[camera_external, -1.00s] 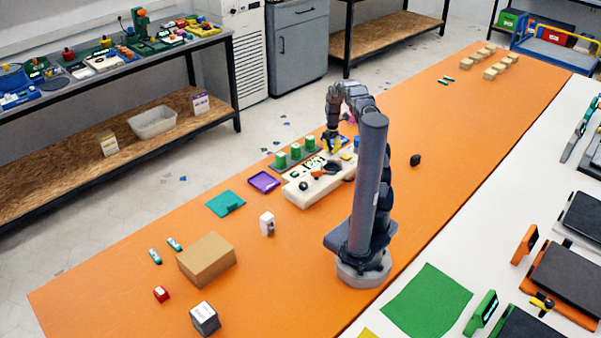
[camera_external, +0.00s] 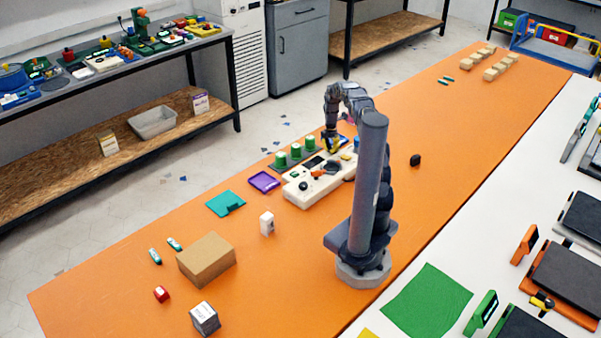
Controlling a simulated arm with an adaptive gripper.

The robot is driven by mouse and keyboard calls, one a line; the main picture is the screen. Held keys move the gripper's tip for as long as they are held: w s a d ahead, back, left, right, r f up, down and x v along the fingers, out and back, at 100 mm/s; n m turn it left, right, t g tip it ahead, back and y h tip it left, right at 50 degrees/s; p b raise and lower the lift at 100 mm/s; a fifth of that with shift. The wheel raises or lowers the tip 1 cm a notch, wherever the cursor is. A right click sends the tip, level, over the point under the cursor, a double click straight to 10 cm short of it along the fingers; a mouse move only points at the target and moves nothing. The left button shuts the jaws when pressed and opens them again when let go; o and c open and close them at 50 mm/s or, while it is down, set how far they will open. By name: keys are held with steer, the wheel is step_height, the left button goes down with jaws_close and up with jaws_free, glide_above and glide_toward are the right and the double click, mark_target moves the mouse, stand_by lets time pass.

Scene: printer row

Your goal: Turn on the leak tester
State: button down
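A cream device, which I take to be the leak tester (camera_external: 302,197), lies on the orange table behind and left of my arm's base. Its top carries a dark panel (camera_external: 314,161), an orange part (camera_external: 316,172) and a black knob (camera_external: 304,186). My arm partly hides its right end. My gripper (camera_external: 332,147) points down over the back right part of the device, with yellow showing at its tip. Whether it touches the device, and whether its fingers are open, is too small to tell.
Several green-and-white cylinders (camera_external: 295,151) stand just behind the device. A purple tray (camera_external: 264,181), a teal piece (camera_external: 225,203), a white block (camera_external: 267,223) and a cardboard box (camera_external: 207,260) lie to the left. A dark lump (camera_external: 415,160) lies to the right.

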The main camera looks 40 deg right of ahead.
step_height(320, 180, up, 14)
steer(key=w, duration=0.1)
steer(key=shift+w+f, duration=0.15)
steer(key=shift+w, duration=0.1)
steer(key=shift+d, duration=0.1)
steer(key=shift+w+d+r+g, duration=0.45)
steer(key=shift+d+g, duration=0.15)
steer(key=shift+d, duration=0.1)
stand_by(0.5)
steer(key=f, duration=0.4)
steer(key=s+f, duration=0.1)
steer(key=f, duration=0.4)
steer(key=s+f, duration=0.1)
steer(key=f, duration=0.3)
steer(key=shift+s+f, duration=0.25)
steer(key=shift+f, duration=0.15)
